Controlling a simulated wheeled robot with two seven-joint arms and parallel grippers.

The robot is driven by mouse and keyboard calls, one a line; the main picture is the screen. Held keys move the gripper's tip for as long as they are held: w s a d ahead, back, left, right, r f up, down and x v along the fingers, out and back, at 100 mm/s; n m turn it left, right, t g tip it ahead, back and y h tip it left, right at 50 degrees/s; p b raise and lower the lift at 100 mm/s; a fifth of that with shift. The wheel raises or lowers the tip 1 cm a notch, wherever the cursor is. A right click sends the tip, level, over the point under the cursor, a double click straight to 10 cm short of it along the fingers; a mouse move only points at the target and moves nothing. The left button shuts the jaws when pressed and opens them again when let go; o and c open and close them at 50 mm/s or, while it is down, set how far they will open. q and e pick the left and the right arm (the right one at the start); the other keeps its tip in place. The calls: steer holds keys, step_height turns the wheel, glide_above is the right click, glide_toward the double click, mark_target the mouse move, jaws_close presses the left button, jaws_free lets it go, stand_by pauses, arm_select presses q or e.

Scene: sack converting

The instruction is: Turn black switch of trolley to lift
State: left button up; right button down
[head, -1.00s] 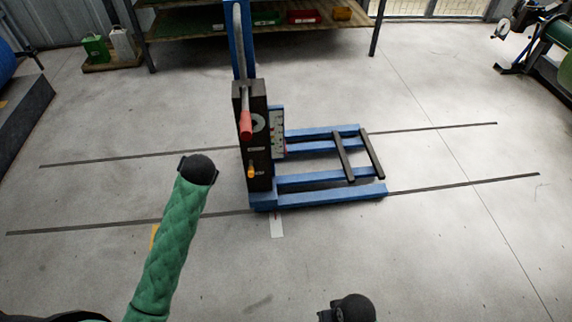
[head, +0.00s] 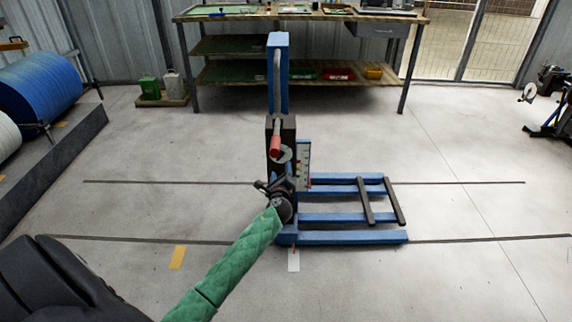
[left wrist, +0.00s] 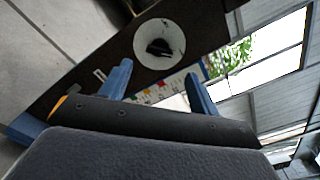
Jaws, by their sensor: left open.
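The blue lift trolley (head: 352,238) stands on the floor, its dark control column (head: 287,127) upright at its left end. A white round dial (head: 287,154) on the column is partly hidden in the head view. In the left wrist view, the black switch (left wrist: 159,47) sits on this white dial (left wrist: 147,30). My left gripper (head: 265,186) is in front of the column, below the dial. In the left wrist view its two fingers (left wrist: 160,84) are apart and empty, with the switch beyond their tips. My right gripper is not in view.
An orange knob (left wrist: 59,102) shows partly in the left wrist view. A workbench (head: 300,16) stands behind. A large blue roll (head: 40,90) is at left. Floor around the trolley is clear.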

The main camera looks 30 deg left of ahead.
mark_target(281, 158)
arm_select(q)
steer(key=shift+x, duration=3.95)
steer(key=shift+s+a, duration=0.1)
steer(key=c, duration=1)
